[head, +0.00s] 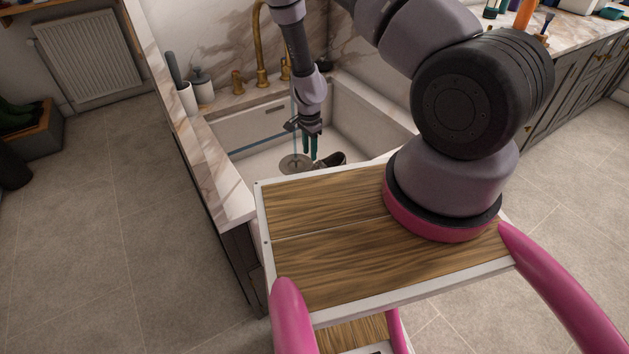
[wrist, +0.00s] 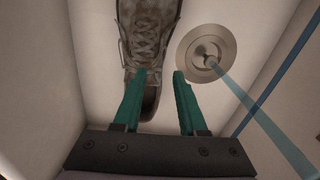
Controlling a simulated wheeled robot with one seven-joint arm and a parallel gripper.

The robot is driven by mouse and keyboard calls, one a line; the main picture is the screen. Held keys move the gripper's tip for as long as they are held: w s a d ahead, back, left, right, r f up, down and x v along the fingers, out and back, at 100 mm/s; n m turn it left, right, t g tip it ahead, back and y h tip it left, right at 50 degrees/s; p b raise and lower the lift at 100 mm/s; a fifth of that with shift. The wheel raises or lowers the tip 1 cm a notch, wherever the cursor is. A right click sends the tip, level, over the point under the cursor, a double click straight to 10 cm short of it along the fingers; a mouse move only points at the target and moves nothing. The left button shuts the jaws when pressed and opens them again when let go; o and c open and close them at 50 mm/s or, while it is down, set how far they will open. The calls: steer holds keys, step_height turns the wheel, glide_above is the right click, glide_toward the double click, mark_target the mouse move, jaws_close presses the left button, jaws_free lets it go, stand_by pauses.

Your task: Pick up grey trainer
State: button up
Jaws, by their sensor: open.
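The grey trainer (wrist: 149,40) lies on the floor of the white sink, laces up, at the top middle of the wrist view. Part of it runs out of the top of that view. In the head view the trainer (head: 331,160) shows only in part above my wooden deck. My gripper (wrist: 159,73) is open, with green fingers, pointing down into the sink. Its left finger overlaps the near end of the trainer in the wrist view, and its right finger is to the right of the shoe. I cannot tell whether either finger touches it. My gripper (head: 310,157) also shows in the head view.
A round metal drain (wrist: 207,52) is right of the trainer, with a thin blue stream of water (wrist: 255,113) running to it. The sink walls (head: 244,128) enclose the space. A brass tap (head: 261,50) stands behind, with a utensil pot (head: 187,98) and soap bottle (head: 202,86) at left.

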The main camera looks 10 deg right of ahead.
mark_target(310, 168)
steer(key=f, duration=0.8)
steer(key=shift+s+a+f, duration=0.2)
steer(key=shift+s+f, duration=0.1)
steer(key=shift+f, duration=0.05)
jaws_close()
steer(key=shift+s+d, duration=0.1)
steer(key=shift+s, duration=0.1)
stand_by(0.8)
